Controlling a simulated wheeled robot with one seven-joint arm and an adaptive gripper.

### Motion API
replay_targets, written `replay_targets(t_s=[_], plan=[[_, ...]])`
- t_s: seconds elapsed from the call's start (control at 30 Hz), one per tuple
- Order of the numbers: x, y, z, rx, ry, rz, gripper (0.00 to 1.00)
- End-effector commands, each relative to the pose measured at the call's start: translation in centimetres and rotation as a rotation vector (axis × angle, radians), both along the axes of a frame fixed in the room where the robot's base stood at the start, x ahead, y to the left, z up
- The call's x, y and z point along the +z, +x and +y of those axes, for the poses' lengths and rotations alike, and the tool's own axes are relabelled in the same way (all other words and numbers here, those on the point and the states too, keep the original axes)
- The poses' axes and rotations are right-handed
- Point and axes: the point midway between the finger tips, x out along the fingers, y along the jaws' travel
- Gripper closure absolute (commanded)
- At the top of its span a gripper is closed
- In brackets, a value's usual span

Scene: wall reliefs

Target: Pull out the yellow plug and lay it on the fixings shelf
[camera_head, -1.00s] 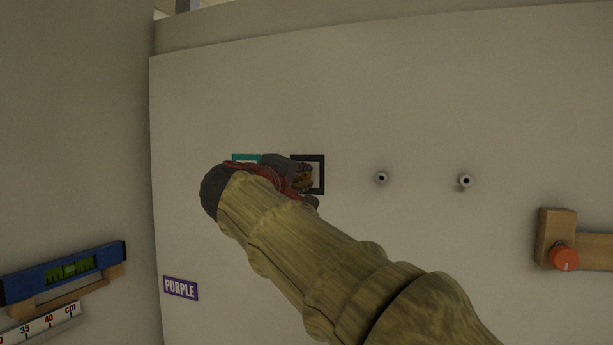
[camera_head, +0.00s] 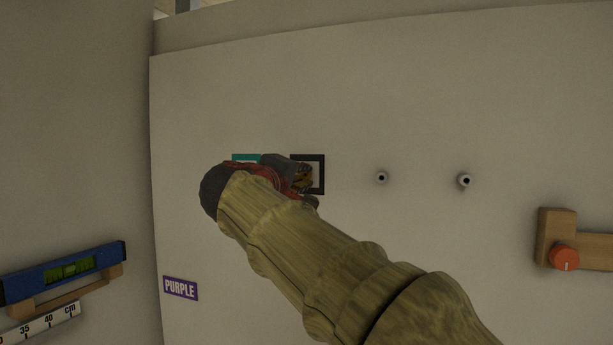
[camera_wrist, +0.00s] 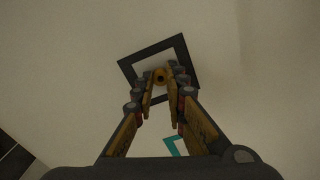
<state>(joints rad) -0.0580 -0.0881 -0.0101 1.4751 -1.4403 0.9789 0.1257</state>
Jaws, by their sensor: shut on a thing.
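The yellow plug (camera_wrist: 160,76) shows in the wrist view as a small round end between my fingertips, inside the black square frame on the wall. My gripper (camera_wrist: 160,88) is shut on it. In the head view my gripper (camera_head: 305,184) is at the black frame (camera_head: 321,174), and my arm hides most of it. The plug cannot be told apart from the fingers there. Whether it is still seated in the wall cannot be seen. No fixings shelf can be made out for sure.
A teal frame (camera_head: 246,158) is partly hidden behind my gripper. Two small round wall fittings (camera_head: 382,178) (camera_head: 465,181) stick out to the right. A wooden block with an orange knob (camera_head: 565,257) is at far right. A blue level (camera_head: 66,271) and a PURPLE label (camera_head: 180,288) are lower left.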

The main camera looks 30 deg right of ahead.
Motion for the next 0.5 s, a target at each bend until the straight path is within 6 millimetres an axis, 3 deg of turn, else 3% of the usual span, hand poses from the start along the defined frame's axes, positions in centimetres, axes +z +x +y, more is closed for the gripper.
replay_targets(t_s=[0.5], plan=[[-0.55, -0.32, 0.83, 0.002, 0.003, 0.007, 1.00]])
